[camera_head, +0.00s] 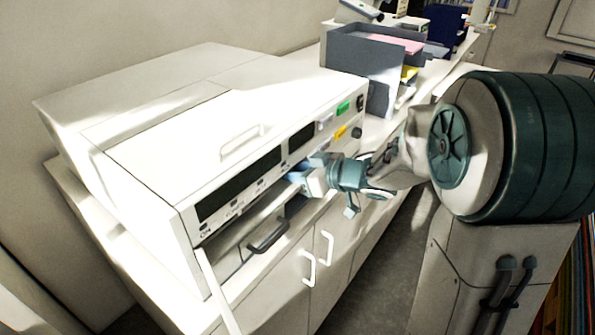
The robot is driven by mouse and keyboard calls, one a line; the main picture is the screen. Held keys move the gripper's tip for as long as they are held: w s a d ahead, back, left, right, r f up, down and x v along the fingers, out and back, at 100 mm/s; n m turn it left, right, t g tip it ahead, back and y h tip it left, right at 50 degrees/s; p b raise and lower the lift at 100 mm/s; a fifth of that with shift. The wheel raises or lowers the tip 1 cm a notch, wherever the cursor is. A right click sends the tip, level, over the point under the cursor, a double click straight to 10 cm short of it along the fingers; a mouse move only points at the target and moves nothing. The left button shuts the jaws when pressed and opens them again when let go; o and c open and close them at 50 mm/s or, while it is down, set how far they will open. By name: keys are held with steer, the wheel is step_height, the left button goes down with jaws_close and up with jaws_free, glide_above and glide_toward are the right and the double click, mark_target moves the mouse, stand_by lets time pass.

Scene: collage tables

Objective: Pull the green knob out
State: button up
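A white box-shaped device (170,140) stands on a white counter, with dark display panels and controls on its front. A small green piece (343,108) sits at the upper right of that front; it looks like a flat rectangle, and I cannot tell how far it stands out. My gripper (297,179) is in front of the lower front panel, below and left of the green piece and apart from it. Its blue-grey fingers point toward the panel. I cannot tell whether they are open or touch the device, and no held thing shows.
A yellow piece (341,131) and a black round knob (356,132) sit just below the green piece. A grey tray organizer (362,58) stands right behind the device. A white flap or panel (217,290) sticks out at the lower left. Cabinet handles (310,268) are below.

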jaws_close()
steer(key=shift+d, duration=0.15)
steer(key=shift+s+d+p, duration=0.7)
steer(key=shift+s+d, duration=0.3)
steer(key=shift+d, duration=0.15)
steer(key=shift+o, duration=2.4)
jaws_free()
steer(key=shift+d, duration=0.1)
